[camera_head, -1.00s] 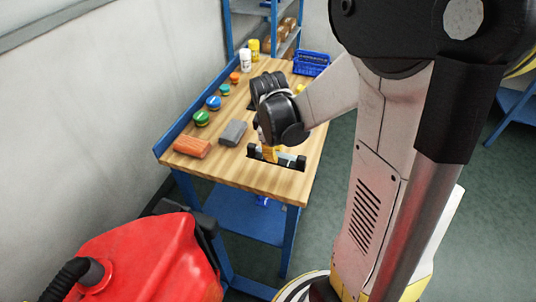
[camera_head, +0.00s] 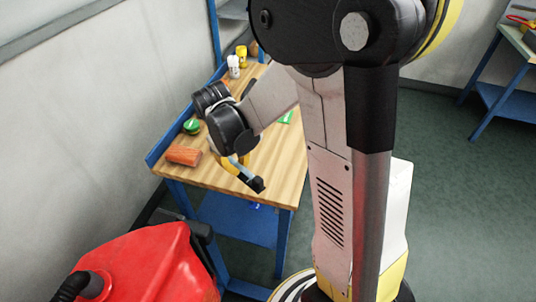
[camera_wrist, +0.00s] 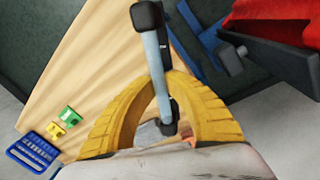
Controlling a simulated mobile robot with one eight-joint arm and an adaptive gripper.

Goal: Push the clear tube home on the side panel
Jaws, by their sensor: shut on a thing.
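My gripper (camera_head: 240,164) is over the front part of the wooden bench in the head view. In the wrist view its two yellow fingers (camera_wrist: 163,82) close around a clear, pale blue tube (camera_wrist: 154,55) with black ends. In the head view the tube (camera_head: 243,173) slants down to the right. The red scrubber tank (camera_head: 150,268) stands in front of the bench, apart from the tube. I cannot make out the side panel's fitting.
The bench (camera_head: 280,165) holds an orange block (camera_head: 183,155), a green-lidded jar (camera_head: 192,126) and two bottles behind. In the wrist view a blue basket (camera_wrist: 33,152) is at lower left, and a dark part with a knob (camera_wrist: 232,60) beside the red tank is at upper right.

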